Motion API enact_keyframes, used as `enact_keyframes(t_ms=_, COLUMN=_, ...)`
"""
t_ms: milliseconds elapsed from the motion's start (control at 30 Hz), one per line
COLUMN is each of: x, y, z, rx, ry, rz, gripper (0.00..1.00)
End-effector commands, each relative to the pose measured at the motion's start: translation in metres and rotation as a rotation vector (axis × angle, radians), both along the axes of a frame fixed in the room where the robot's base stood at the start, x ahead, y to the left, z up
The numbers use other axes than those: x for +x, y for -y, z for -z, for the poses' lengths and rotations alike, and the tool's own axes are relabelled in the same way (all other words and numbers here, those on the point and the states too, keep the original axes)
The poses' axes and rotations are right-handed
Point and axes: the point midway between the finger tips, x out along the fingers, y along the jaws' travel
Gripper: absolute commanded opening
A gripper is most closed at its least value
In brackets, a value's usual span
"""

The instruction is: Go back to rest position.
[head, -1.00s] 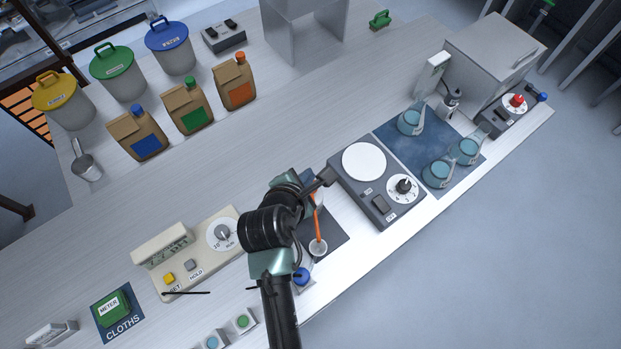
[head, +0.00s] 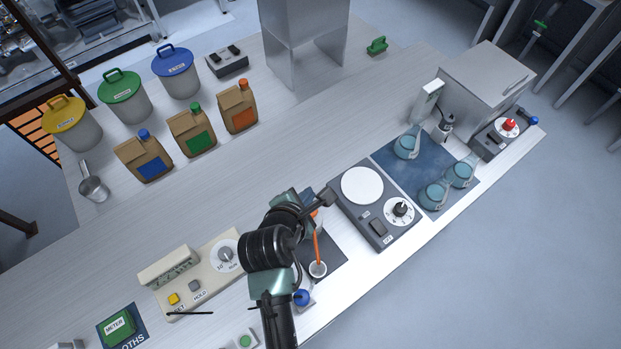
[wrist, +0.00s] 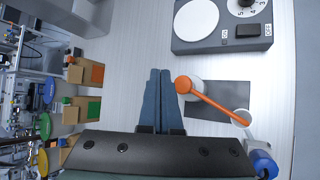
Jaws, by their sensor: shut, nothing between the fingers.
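My gripper (wrist: 159,92) shows in the wrist view with its two dark blue fingers together, shut and empty. It is above the pale bench (head: 150,228). An orange-handled tool (wrist: 210,102) lies just to the right of the fingers there, over a dark mat (wrist: 213,118); it is apart from them in the picture. In the head view my arm is over the middle of the bench, left of the grey hotplate (head: 375,232), and hides most of the gripper. The orange tool (head: 316,243) shows beside it.
A beige meter box (head: 192,282) stands left of my arm. Glass flasks (head: 432,194) stand on a blue mat (head: 384,156) at the right.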

Motion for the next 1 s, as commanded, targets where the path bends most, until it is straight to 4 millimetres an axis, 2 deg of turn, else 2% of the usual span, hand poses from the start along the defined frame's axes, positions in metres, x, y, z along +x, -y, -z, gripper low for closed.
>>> enact_keyframes(t_ms=300, x=0.001, y=0.0, z=-0.001, rx=0.004, ry=0.005, rz=0.003, gripper=0.0)
enact_keyframes(t_ms=367, x=0.014, y=-0.002, z=-0.015, rx=0.058, ry=0.067, rz=0.035, gripper=0.0)
enact_keyframes(t_ms=433, x=0.034, y=-0.004, z=-0.042, rx=0.16, ry=0.174, rz=0.093, gripper=0.0)
enact_keyframes(t_ms=467, x=0.044, y=-0.005, z=-0.057, rx=0.219, ry=0.232, rz=0.121, gripper=0.0)
enact_keyframes(t_ms=567, x=0.074, y=-0.008, z=-0.123, rx=0.468, ry=0.453, rz=0.215, gripper=0.0)
enact_keyframes(t_ms=600, x=0.083, y=-0.008, z=-0.153, rx=0.581, ry=0.543, rz=0.247, gripper=0.0)
enact_keyframes(t_ms=667, x=0.091, y=-0.008, z=-0.199, rx=0.757, ry=0.671, rz=0.281, gripper=0.0)
enact_keyframes(t_ms=733, x=0.092, y=-0.007, z=-0.253, rx=0.972, ry=0.808, rz=0.296, gripper=0.0)
enact_keyframes(t_ms=800, x=0.084, y=-0.005, z=-0.307, rx=1.194, ry=0.93, rz=0.289, gripper=0.0)
enact_keyframes(t_ms=867, x=0.071, y=-0.002, z=-0.352, rx=1.392, ry=1.02, rz=0.26, gripper=0.0)
enact_keyframes(t_ms=900, x=0.06, y=-0.001, z=-0.38, rx=1.524, ry=1.069, rz=0.229, gripper=0.0)
enact_keyframes(t_ms=1000, x=0.023, y=0.003, z=-0.44, rx=1.829, ry=1.148, rz=0.124, gripper=0.0)
